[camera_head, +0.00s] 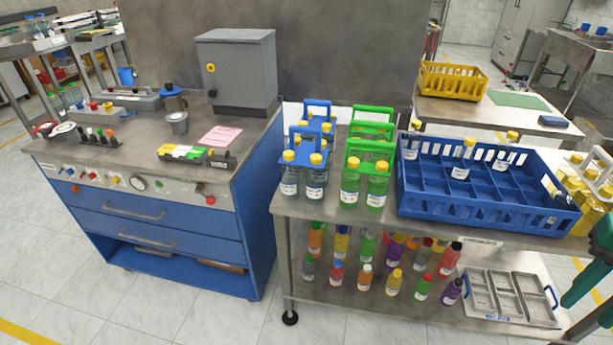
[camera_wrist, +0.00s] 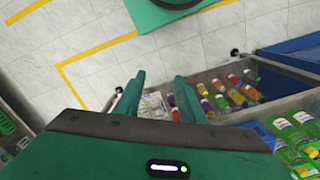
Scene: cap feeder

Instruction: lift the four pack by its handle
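Bottle packs with handles stand upright on the steel table. On the left are a front blue handle (camera_head: 307,132) and a back blue handle (camera_head: 317,104), with yellow-capped clear bottles (camera_head: 289,183) below. Beside them are a front green handle (camera_head: 370,146) and a back green handle (camera_head: 374,109), with green bottles (camera_head: 349,190) below. The rear bottles are partly hidden, so I cannot tell which handle is the task's. My gripper (camera_wrist: 157,88) is open and empty, with its fingers apart. In the head view it is at the right edge, away from the packs.
A blue divided crate (camera_head: 480,212) with several bottles stands right of the green bottles. Small coloured bottles (camera_head: 365,277) and a grey tray (camera_head: 510,297) are on the lower shelf. A blue-sided workbench (camera_head: 160,230) is at left. Floor in front is clear.

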